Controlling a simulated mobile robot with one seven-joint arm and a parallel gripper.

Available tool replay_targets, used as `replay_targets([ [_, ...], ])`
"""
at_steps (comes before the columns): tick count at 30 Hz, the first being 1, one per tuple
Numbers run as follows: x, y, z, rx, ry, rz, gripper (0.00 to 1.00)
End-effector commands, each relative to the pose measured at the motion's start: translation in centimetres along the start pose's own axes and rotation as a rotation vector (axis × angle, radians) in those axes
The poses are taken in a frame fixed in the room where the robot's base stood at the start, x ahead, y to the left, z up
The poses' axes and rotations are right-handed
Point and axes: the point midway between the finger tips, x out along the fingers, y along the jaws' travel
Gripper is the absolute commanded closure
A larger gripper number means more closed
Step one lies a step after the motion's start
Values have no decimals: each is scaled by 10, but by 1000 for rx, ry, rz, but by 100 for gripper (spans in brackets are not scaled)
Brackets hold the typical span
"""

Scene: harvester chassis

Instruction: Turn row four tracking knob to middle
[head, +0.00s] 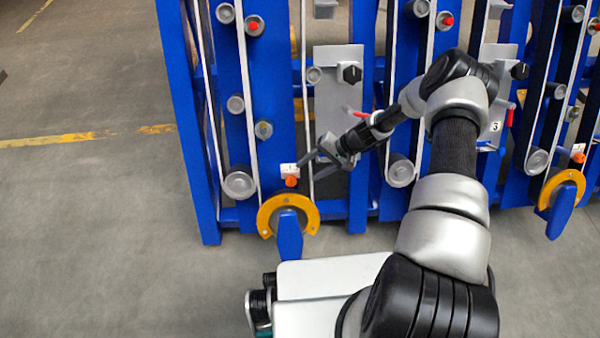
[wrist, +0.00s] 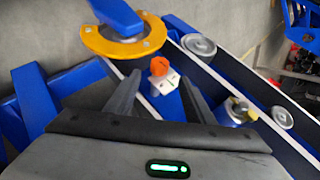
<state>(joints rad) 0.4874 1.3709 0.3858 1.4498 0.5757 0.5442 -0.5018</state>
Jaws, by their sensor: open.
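An orange knob (head: 291,181) sits on a small white labelled block (head: 288,170) low on the left blue frame. The block's number is too small to read, so I cannot tell which row it is. In the wrist view the orange knob (wrist: 162,68) shows on its white block (wrist: 160,84), just beyond my gripper (wrist: 158,88), between the line of the two fingers. My gripper (head: 308,162) is open and empty, to the right of the knob in the head view and apart from it. Another orange knob (head: 579,157) is at the far right.
A yellow half-ring (head: 270,207) with a blue lever (head: 289,236) lies just below the near knob. Grey rollers (head: 240,183) and belts run up the blue frames. A plate marked 3 (head: 495,127) stands right. Open floor (head: 90,220) lies left.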

Motion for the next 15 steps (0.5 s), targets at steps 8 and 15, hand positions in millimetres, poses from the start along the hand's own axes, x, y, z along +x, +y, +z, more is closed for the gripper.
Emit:
replay_targets([
  [8,-61,-1,0,0,2,1,51],
  [15,-80,0,0,0,0,0,51],
])
